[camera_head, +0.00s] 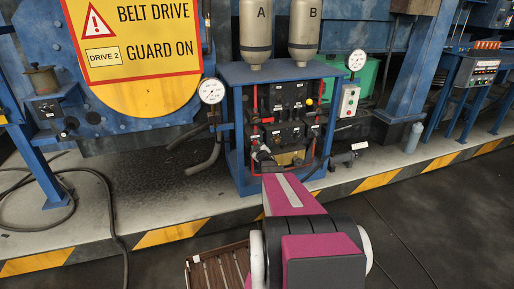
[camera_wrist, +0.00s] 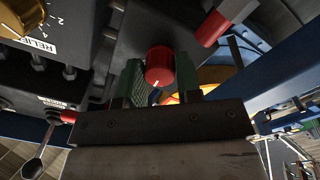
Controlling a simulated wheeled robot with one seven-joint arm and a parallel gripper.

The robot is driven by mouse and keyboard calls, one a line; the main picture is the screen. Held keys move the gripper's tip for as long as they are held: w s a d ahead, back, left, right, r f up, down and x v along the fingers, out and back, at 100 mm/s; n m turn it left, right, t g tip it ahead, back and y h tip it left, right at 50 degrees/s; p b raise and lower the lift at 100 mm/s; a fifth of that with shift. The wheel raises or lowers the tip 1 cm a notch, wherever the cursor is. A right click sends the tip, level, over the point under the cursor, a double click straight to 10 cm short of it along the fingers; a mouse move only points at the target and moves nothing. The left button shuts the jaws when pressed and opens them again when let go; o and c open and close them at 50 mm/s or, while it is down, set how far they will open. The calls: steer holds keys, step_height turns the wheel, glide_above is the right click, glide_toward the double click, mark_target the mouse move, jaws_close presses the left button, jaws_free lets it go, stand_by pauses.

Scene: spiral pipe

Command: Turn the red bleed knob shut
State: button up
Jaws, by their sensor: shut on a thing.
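The red bleed knob (camera_wrist: 159,67) shows in the middle of the wrist view, a ribbed red cap with a pale mark on its face, under a dark block. My gripper (camera_wrist: 160,78) has one green-padded finger on each side of the knob and is shut on it. In the head view my gripper (camera_head: 263,158) reaches into the lower front of the black valve block (camera_head: 290,100). I cannot make out the knob there, as my gripper and arm cover that area.
A brass dial (camera_wrist: 22,14) marked RELIEF is at the wrist view's upper left. A red-ended fitting (camera_wrist: 216,28) is close at the upper right. A lever (camera_wrist: 38,155) is lower left. The blue frame (camera_head: 238,150) surrounds the valve block, with two gauges (camera_head: 211,91) (camera_head: 356,60) beside it.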

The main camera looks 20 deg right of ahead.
steer(key=shift+n+y, duration=0.3)
steer(key=shift+n, duration=4.1)
steer(key=o, duration=0.9)
steer(key=shift+o, duration=0.2)
steer(key=shift+s, duration=0.15)
steer(key=s, duration=1)
steer(key=shift+s+a+f, duration=0.15)
steer(key=shift+s+f, duration=0.1)
steer(key=shift+s, duration=0.05)
